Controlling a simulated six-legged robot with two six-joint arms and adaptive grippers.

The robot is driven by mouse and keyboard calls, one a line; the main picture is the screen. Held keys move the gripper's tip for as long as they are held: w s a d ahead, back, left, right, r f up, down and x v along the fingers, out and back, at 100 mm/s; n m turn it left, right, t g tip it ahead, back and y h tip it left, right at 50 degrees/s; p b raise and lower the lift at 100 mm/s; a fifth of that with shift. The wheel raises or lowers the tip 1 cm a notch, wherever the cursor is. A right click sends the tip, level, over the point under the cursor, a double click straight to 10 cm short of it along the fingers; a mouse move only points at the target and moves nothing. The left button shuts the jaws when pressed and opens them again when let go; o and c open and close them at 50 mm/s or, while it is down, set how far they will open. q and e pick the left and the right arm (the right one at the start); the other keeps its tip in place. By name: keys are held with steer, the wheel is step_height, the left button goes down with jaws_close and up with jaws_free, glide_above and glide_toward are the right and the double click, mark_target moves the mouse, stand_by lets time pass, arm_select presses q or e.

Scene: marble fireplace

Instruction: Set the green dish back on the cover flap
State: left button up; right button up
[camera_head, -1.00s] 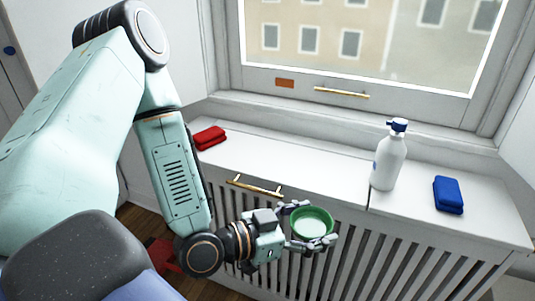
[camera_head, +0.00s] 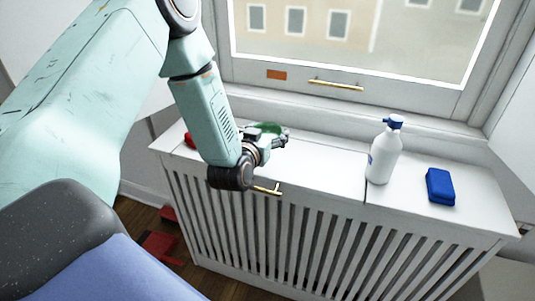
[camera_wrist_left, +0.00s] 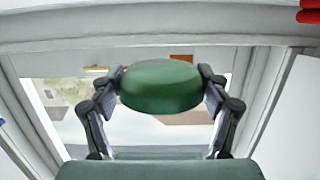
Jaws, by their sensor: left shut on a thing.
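The green dish (camera_head: 266,128) is held in my left gripper (camera_head: 280,138) over the left part of the white radiator cover's top. In the left wrist view, the dish (camera_wrist_left: 160,85) sits between the two fingers of the gripper, which are shut on its sides. The cover flap (camera_head: 325,165) is the white left section of the top, with a brass handle (camera_head: 266,190) at its front. My left wrist hides part of the flap and dish. I cannot tell whether the dish touches the flap. My right gripper is not in view.
A white bottle with a blue pump (camera_head: 384,150) and a blue folded cloth (camera_head: 440,186) are on the right of the cover. A red cloth (camera_head: 189,140) lies at the left end, partly hidden by my arm. The flap is clear between my gripper and the bottle.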

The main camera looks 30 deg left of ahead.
arm_select(q)
step_height(320, 180, down, 4)
steer(key=shift+w+f+b, duration=0.1)
steer(key=shift+b, duration=0.45)
step_height(320, 180, down, 3)
steer(key=shift+f+b, duration=0.1)
steer(key=shift+b, duration=0.55)
steer(key=shift+f, duration=0.1)
steer(key=shift+f, duration=0.1)
steer(key=o, duration=1.4)
